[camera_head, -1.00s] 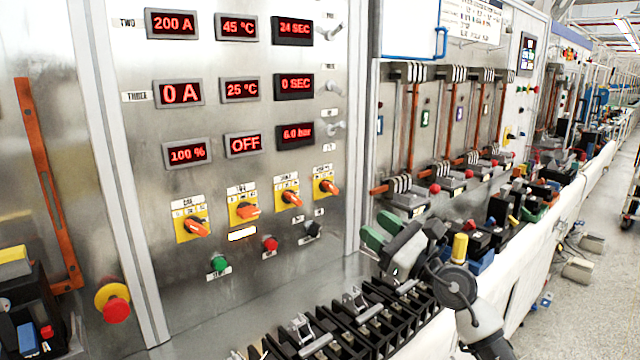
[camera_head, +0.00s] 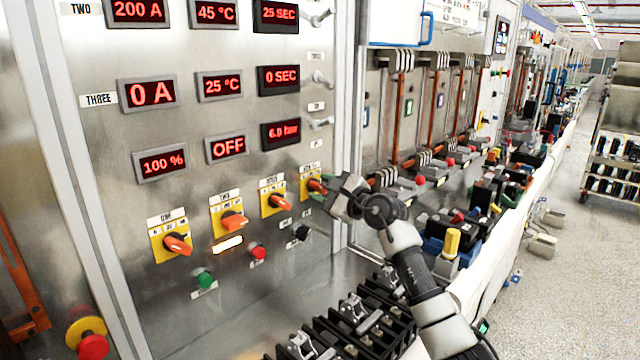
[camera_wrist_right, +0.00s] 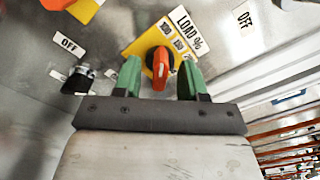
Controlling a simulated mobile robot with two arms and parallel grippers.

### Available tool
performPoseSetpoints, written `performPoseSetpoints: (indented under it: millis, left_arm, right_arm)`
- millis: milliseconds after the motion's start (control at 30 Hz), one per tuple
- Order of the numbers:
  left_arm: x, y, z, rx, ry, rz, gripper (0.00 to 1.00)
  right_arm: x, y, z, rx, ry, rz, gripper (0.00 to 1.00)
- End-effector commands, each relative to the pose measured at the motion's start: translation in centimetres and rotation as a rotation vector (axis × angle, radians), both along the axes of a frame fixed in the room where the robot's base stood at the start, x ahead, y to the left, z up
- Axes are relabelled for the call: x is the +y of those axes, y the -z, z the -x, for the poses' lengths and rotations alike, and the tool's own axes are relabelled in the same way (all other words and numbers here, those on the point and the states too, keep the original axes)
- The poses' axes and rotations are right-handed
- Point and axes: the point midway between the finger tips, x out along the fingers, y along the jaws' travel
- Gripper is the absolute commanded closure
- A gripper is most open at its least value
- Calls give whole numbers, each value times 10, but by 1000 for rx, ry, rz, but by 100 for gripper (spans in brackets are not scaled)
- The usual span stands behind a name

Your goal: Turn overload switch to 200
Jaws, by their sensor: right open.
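The LOAD % switch (camera_wrist_right: 160,66) is an orange knob on a yellow plate, labelled LOAD %, at the right end of the row of switches; it also shows partly in the head view (camera_head: 315,184). The display reading 100 % (camera_head: 162,162) is on the panel's lower left. My right gripper (camera_wrist_right: 158,78) is open, its green fingers on either side of the orange knob. I cannot tell whether they touch it. In the head view the right gripper (camera_head: 327,192) is at the panel and hides part of the switch. My left gripper is not in view.
Several similar orange switches (camera_head: 177,244) stand in the row to the left. Below them are a green button (camera_head: 205,279), a red button (camera_head: 258,252) and a black knob (camera_head: 301,232). Black holders (camera_head: 325,335) line the ledge under my right arm.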

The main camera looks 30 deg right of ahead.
Motion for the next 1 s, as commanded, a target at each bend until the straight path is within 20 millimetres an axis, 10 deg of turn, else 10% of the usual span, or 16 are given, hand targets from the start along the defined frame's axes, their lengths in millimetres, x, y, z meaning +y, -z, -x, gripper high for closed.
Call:
performPoseSetpoints:
  millis: [400,700,1000]
  left_arm:
    - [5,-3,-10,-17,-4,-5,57]
    - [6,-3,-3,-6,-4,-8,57]
    - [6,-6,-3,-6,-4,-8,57]
  right_arm:
    - [4,0,-11,0,-1,0,58]
    - [4,0,-11,1,-1,0,100]
    - [4,0,-11,8,-1,-21,100]
